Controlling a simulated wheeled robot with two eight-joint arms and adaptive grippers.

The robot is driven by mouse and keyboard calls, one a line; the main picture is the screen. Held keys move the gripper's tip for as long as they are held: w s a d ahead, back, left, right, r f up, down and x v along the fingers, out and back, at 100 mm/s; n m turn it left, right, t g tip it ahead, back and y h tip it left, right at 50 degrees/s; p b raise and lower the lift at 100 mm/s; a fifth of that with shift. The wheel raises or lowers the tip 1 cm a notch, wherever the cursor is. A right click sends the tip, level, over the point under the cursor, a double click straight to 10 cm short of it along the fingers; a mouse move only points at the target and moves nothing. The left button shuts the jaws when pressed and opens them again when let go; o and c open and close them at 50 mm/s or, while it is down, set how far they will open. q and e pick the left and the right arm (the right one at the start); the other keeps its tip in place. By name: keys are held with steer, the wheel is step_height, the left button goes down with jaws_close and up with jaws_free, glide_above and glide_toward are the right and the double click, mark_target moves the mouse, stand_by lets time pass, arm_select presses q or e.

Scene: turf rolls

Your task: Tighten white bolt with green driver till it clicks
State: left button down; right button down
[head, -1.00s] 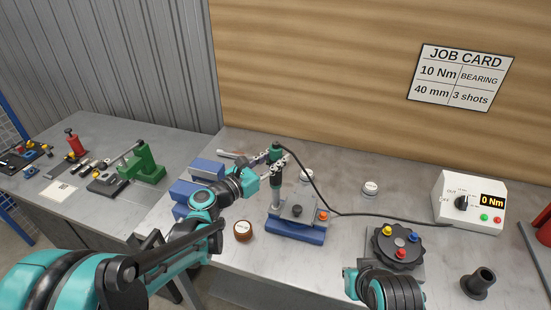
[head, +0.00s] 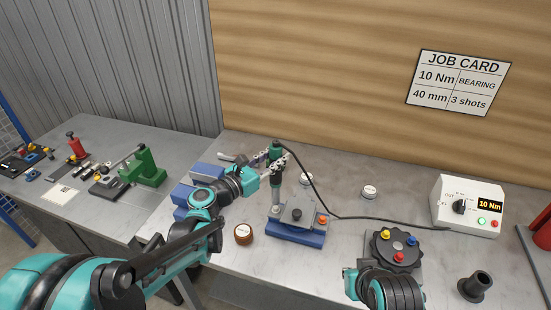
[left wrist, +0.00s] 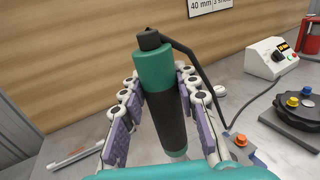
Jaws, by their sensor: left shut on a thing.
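The green driver (head: 276,158) stands roughly upright, its lower end over the left side of a grey fixture on a blue base (head: 297,235). My left gripper (head: 272,163) is shut on the driver's body. In the left wrist view the driver (left wrist: 155,70) has a green top and a dark sleeve between the fingers, with a black cable from its top. I cannot make out the white bolt; the spot under the driver tip is hidden. The control box (head: 468,206) reads 10 Nm.
A dark round holder (head: 396,250) with red, yellow and blue knobs stands right of the fixture. A black cup (head: 475,285) is at the front right. The cable crosses the bench to the box.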

mark_target(275, 146)
arm_select(q)
steer(key=shift+r+p, duration=1.6)
steer(key=shift+r, duration=0.75)
steer(key=shift+f, duration=0.1)
